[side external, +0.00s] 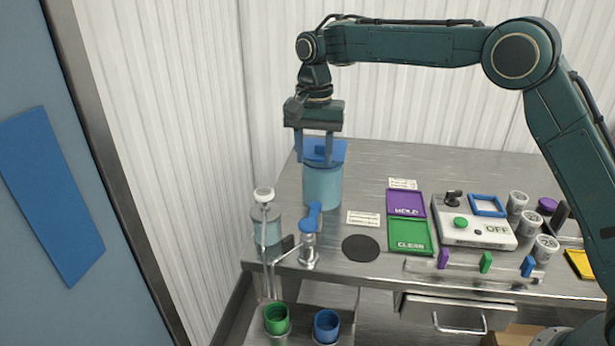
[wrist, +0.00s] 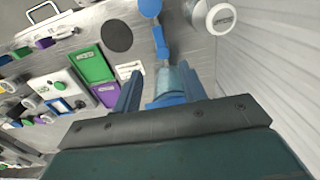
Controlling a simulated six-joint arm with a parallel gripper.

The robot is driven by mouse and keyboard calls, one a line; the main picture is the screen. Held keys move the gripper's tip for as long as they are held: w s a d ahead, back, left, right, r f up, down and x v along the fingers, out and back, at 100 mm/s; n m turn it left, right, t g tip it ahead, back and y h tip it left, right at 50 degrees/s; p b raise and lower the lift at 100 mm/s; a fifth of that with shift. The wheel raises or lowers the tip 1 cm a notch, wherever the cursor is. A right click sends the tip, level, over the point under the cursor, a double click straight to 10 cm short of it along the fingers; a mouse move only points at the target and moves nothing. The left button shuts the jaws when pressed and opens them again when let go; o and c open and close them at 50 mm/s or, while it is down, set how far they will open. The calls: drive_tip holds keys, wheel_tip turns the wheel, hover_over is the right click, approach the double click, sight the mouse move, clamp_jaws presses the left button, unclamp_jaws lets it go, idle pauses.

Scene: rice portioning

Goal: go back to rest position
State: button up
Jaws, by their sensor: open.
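My gripper (side external: 314,160) is open and points down over a light-blue cylindrical canister (side external: 322,188) with a blue lid (side external: 338,150). Its fingers are at lid height, apart from each other; I cannot tell whether they touch the lid. In the wrist view my gripper (wrist: 158,82) has its two blue fingers spread on either side of the canister (wrist: 176,82), which the gripper body partly hides. No held object shows between the fingers.
A dispenser with a blue handle (side external: 310,218) and a white-capped container (side external: 266,228) stand in front. Purple (side external: 407,204) and green (side external: 410,237) trays, a switch box (side external: 472,234) and several cups lie right. Green (side external: 276,318) and blue (side external: 326,326) cups stand below.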

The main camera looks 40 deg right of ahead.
idle(0.3)
drive_tip(key=s+d+r+n+t, duration=0.2)
drive_tip(key=s+d+r, duration=0.25)
drive_tip(key=s, duration=0.45)
drive_tip(key=s+d+r+n+t, duration=0.1)
drive_tip(key=s+d+r+n, duration=0.25)
drive_tip(key=s+r, duration=0.4)
drive_tip(key=s+d+f+n+t, duration=0.1)
drive_tip(key=s+d+f+n, duration=0.1)
drive_tip(key=s, duration=0.8)
drive_tip(key=s+d+f+n+t, duration=0.1)
drive_tip(key=s+f, duration=0.4)
drive_tip(key=s, duration=0.5)
drive_tip(key=shift+s+d+n+t, duration=0.25)
drive_tip(key=shift+d+n+t, duration=0.05)
drive_tip(key=shift+d+n, duration=0.05)
